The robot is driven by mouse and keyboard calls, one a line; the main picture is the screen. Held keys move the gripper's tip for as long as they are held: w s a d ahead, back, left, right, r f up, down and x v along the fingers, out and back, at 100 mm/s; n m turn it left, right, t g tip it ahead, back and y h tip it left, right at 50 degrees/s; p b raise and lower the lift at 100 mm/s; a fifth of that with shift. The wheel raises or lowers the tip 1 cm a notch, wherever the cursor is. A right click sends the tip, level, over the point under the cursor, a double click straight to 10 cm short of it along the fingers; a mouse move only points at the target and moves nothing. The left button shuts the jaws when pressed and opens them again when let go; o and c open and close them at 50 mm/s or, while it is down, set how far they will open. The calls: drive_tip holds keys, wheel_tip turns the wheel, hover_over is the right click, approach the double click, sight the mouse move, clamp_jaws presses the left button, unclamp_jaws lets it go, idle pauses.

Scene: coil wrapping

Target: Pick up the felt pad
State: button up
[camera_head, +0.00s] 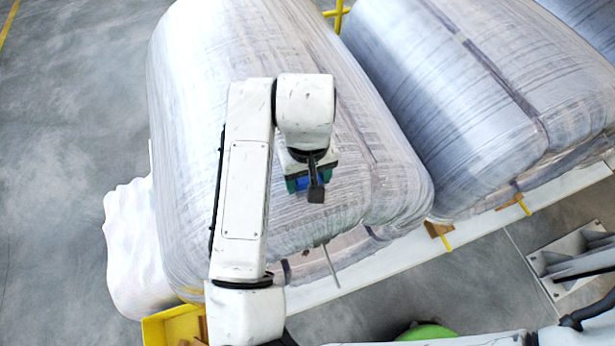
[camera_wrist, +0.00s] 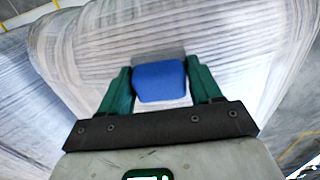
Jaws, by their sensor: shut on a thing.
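My gripper (camera_head: 309,184) hangs over the front part of the left wrapped coil in the head view. In the wrist view its two green fingers (camera_wrist: 160,78) are closed on the sides of a blue block with a grey strip at its far edge, which I take as the felt pad (camera_wrist: 159,84). In the head view a small dark grey end of the pad (camera_head: 316,195) shows beneath the fingers, and the rest is mostly hidden by the gripper. The pad is in front of the coil's wrapped surface; I cannot tell whether it touches it.
The left film-wrapped coil (camera_head: 195,75) fills the space under my arm. A second wrapped coil (camera_head: 440,100) stands close on the right. A yellow bin (camera_head: 170,330) and a white lumpy sack-like thing (camera_head: 130,250) are at lower left. Grey floor (camera_head: 60,120) is clear at left.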

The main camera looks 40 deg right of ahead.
drive_tip(key=c, duration=0.4)
drive_tip(key=shift+r, duration=0.45)
wheel_tip(320, 180, up, 2)
drive_tip(key=shift+r, duration=0.25)
drive_tip(key=s+a+r, duration=0.1)
drive_tip(key=s+r, duration=0.2)
drive_tip(key=s, duration=0.1)
drive_tip(key=s+a+r, duration=0.1)
drive_tip(key=s+r, duration=0.2)
drive_tip(key=s, duration=0.2)
drive_tip(key=s+a+r, duration=0.2)
drive_tip(key=s+r, duration=0.1)
drive_tip(key=s, duration=0.1)
drive_tip(key=shift+s+r, duration=0.25)
drive_tip(key=shift+r, duration=0.05)
